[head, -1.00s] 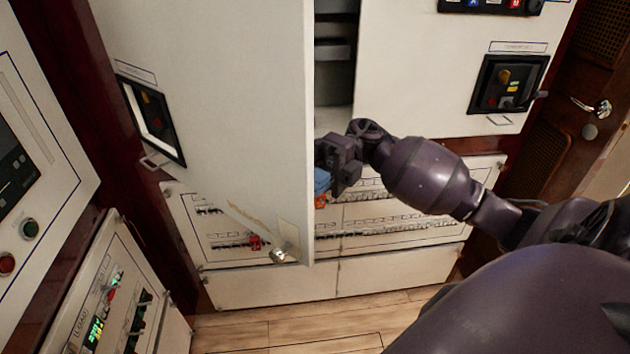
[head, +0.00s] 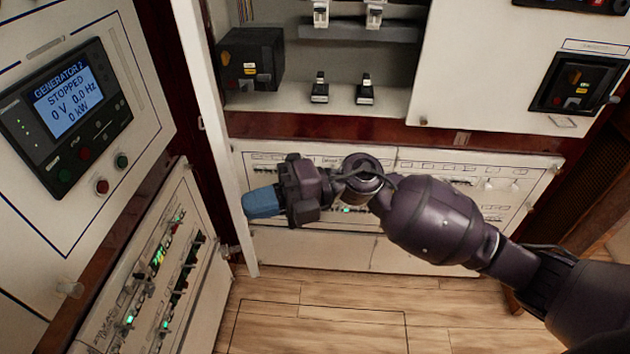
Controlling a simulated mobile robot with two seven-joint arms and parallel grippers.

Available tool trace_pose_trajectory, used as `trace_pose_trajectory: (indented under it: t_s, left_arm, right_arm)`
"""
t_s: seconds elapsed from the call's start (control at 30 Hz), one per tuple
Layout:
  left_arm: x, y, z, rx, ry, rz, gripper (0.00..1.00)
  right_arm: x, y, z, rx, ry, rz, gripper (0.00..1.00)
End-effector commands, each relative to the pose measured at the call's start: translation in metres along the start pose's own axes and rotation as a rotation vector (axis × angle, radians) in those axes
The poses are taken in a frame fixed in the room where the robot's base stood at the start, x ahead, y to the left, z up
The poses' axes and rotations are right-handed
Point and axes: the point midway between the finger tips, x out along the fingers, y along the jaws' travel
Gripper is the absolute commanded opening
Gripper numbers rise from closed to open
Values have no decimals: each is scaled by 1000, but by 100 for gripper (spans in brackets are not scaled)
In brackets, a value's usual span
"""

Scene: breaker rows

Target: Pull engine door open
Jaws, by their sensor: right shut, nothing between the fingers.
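The door (head: 212,135) is swung wide open and shows nearly edge-on as a tall pale strip at the left of the open cabinet. My right gripper (head: 250,203) has blue fingertips and is shut and empty. It points left, with its fingertips close to the inner side of the door; I cannot tell whether they touch it. The open cabinet (head: 300,97) shows its inside, with a black box and small devices on its floor. My left gripper is not in the view.
A generator panel (head: 70,100) reading "GENERATOR 2 STOPPED" and a lower panel (head: 150,270) with lit green indicators stand at the left. Breaker rows (head: 450,190) lie below the cabinet, behind my right arm. A closed cabinet door (head: 480,70) is at the right. The wooden floor (head: 310,310) in front is clear.

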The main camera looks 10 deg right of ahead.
Motion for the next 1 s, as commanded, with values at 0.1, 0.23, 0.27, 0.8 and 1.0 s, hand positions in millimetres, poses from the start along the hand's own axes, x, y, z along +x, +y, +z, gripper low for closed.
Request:
trace_pose_trajectory:
  t_s: [0.1,0.23,0.27,0.8,1.0]
  left_arm:
    - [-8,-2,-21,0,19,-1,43]
    - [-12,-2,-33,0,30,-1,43]
    - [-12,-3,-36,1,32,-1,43]
    - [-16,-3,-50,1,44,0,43]
    - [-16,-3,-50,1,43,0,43]
  right_arm:
    - [36,7,-2,-2,6,2,0]
    - [69,5,-1,-2,6,2,0]
    - [76,5,-1,-1,5,2,0]
    - [138,0,8,1,2,0,0]
    - [139,0,8,1,2,0,0]
